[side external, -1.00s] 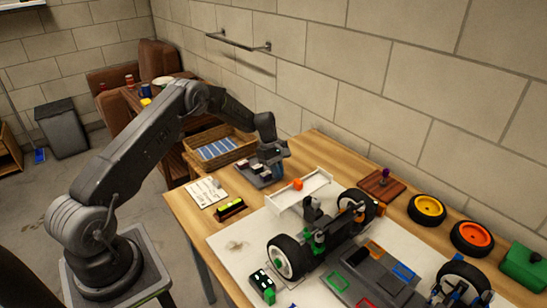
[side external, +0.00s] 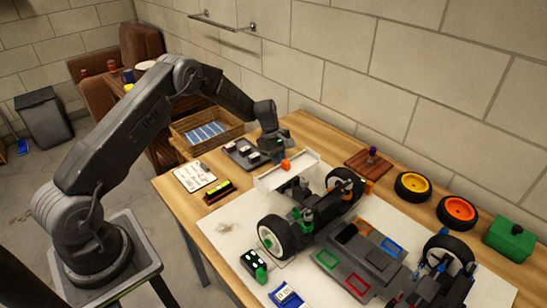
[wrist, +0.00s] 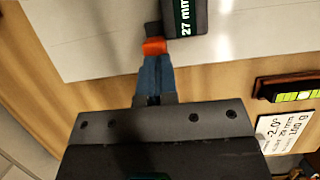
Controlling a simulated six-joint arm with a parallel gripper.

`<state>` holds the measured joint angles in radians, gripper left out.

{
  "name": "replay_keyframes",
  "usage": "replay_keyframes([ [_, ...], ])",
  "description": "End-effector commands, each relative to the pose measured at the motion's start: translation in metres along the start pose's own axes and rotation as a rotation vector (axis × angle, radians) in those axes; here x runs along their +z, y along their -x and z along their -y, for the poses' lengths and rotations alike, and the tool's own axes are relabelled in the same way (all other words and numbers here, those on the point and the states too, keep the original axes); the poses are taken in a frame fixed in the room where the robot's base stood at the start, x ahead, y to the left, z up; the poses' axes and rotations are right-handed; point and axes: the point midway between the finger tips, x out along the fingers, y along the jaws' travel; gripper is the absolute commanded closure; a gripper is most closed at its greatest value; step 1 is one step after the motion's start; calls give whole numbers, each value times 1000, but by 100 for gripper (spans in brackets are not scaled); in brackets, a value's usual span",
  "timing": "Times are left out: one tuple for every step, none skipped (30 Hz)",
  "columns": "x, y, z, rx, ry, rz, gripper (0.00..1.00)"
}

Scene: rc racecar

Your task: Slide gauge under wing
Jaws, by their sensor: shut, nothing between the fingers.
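The white wing (side external: 275,182) is at the rear of the car (side external: 355,245). The gauge (wrist: 185,18), a dark body with a green "27 mm" readout, is cut off by the top of the wrist view. An orange block (wrist: 154,46) is at its near end, and that block also shows at the wing in the side view (side external: 285,165). The gauge body is not clear in the side view. My gripper (wrist: 153,60) is shut and empty, its blue fingers pointing at the orange block. They look close to or touching it; I cannot tell which.
A level (side external: 220,193) and a number card (side external: 195,176) lie on the wood near the white mat (side external: 222,240). Loose wheels (side external: 457,212) and a green box (side external: 510,238) are at the right.

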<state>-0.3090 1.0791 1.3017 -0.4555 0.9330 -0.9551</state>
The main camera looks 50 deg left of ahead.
Motion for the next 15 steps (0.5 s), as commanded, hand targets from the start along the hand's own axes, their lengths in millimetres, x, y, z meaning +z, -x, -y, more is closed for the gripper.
replay_keyframes([
  [1, -1, 0, -1, 1, 1, 100],
  [1, -1, 0, -1, 1, 1, 100],
  [0, -1, 0, -1, 2, 1, 100],
  [0, -1, 1, -1, 1, 1, 100],
  [0, -1, 0, -1, 1, 1, 100],
  [0, -1, 0, -1, 1, 1, 100],
  [0, -1, 0, -1, 1, 1, 100],
  [0, -1, 0, -1, 1, 1, 100],
  [0, 0, 0, -1, 1, 1, 100],
  [-1, 0, 0, -1, 2, 1, 100],
  [-2, 0, 0, 0, 2, 0, 100],
  [-5, 2, 0, 0, 3, 0, 100],
  [-8, 3, 0, 1, 3, 0, 100],
  [-12, 4, 0, 1, 4, 1, 100],
  [-17, 6, 0, 0, 4, 1, 100],
])
